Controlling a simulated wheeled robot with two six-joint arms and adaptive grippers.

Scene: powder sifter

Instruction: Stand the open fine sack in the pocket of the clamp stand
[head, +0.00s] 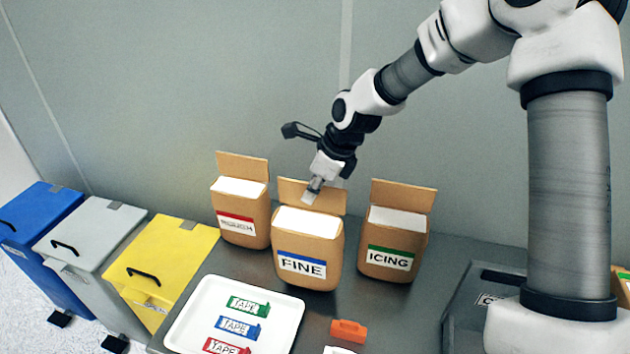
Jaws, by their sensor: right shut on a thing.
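The fine sack (308,248) is a brown open bag with a blue-striped FINE label, a white top and a raised back flap. It is upright between the other two sacks, a little forward of the left one. My right gripper (311,193) reaches down from the upper right and is shut on the sack's back flap. I cannot tell whether the sack's base touches the table. No clamp stand or pocket can be made out for certain. My left gripper is not in view.
A red-labelled sack (240,215) stands left and the ICING sack (394,238) right, both close by. A white tray (289,336) with tape pieces and an orange block (348,331) lie in front. A grey unit (460,310) is at right, partly behind my arm. Bins, including a yellow one (165,262), stand left.

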